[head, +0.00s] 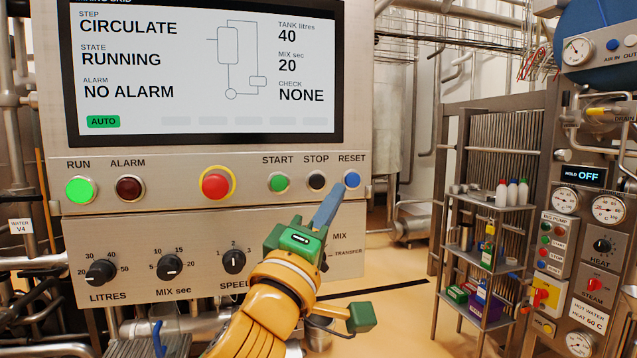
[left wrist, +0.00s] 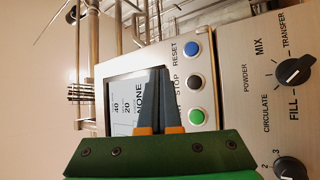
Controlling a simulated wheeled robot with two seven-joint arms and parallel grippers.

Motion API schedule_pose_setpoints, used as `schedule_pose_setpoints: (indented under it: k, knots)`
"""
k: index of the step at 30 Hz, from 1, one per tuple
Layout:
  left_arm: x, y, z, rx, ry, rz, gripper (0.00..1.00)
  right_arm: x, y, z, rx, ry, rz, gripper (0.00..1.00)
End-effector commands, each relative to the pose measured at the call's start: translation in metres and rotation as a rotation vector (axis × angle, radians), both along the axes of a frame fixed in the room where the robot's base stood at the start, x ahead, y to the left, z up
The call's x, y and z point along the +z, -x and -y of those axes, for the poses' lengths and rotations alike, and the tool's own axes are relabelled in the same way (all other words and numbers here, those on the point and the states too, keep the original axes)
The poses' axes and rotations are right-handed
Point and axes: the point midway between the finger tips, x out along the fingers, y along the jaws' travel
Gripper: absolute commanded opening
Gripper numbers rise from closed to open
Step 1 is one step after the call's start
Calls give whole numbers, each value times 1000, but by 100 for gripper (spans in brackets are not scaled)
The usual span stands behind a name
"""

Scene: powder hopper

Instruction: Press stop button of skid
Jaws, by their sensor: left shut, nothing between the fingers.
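The skid's panel (head: 215,235) shows RUNNING and CIRCULATE on its screen (head: 205,65). The black STOP button (head: 317,180) sits between the green START button (head: 279,182) and the blue RESET button (head: 351,179). In the left wrist view the STOP button (left wrist: 193,83) is uncovered, between blue RESET and green START. My left gripper (head: 335,190) is shut and empty. In the head view its tips are just right of STOP and below RESET. In the left wrist view the tips (left wrist: 158,72) lie in front of the screen's edge, beside STOP. Contact with the panel cannot be told.
The green RUN lamp (head: 80,190) is lit; a red button with yellow ring (head: 215,186) is left of START. Black knobs (head: 168,266) line the panel below. A shelf rack with bottles (head: 490,205) and a heater panel (head: 600,200) stand at the right.

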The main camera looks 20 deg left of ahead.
Motion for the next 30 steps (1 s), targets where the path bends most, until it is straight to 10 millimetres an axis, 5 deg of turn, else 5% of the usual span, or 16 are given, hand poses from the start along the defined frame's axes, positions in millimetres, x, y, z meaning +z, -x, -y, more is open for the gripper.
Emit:
schedule_pose_setpoints:
  k: [21,30]
  knots:
    - [0,-67,-45,0,1,-3,0,20,0,-1,-1,-2,1,50]
    - [-1,-74,-50,0,0,-1,0,20,0,-1,-1,-2,1,50]
